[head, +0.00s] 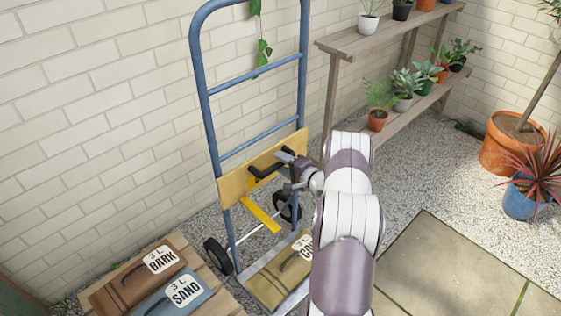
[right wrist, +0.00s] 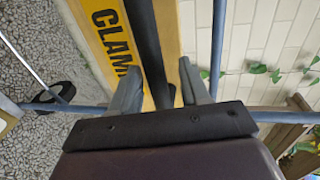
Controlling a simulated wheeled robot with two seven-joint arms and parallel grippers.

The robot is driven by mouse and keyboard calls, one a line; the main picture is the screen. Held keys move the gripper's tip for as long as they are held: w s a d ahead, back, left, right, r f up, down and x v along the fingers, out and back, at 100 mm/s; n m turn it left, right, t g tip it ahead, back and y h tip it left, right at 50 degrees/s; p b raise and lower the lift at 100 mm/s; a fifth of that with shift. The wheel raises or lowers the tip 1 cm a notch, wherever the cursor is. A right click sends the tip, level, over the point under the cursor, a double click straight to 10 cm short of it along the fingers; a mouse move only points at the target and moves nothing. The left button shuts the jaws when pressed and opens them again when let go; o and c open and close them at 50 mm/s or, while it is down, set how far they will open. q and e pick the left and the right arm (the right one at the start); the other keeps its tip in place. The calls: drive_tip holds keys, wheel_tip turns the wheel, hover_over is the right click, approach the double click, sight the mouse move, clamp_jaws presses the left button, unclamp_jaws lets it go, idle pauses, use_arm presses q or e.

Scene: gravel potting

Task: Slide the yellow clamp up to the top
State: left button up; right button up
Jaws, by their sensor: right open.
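The yellow clamp (head: 236,186) is a board lying across the blue hand truck (head: 205,100), below its lower rungs, with a black handle (head: 268,168) on its front. In the right wrist view its yellow face (right wrist: 90,15) has black lettering that begins "CLAM". My right gripper (head: 287,160) is at the handle. In the right wrist view the open fingers (right wrist: 157,88) stand on either side of the black handle bar (right wrist: 147,45), with gaps visible. The fingers partly hide the handle in the head view. My left gripper is out of view.
A bag (head: 272,285) sits on the truck's foot plate. Bark (head: 140,283) and sand (head: 190,300) bags lie on a wooden platform at lower left. A brick wall (head: 100,100) stands behind. A plant shelf (head: 385,38) is to the right. A vine (head: 263,50) hangs by the upper rungs.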

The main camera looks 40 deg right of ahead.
drive_tip(key=p+v, duration=0.2)
drive_tip(key=v, duration=0.9)
drive_tip(key=shift+s, duration=0.2)
drive_tip(key=shift+r, duration=0.1)
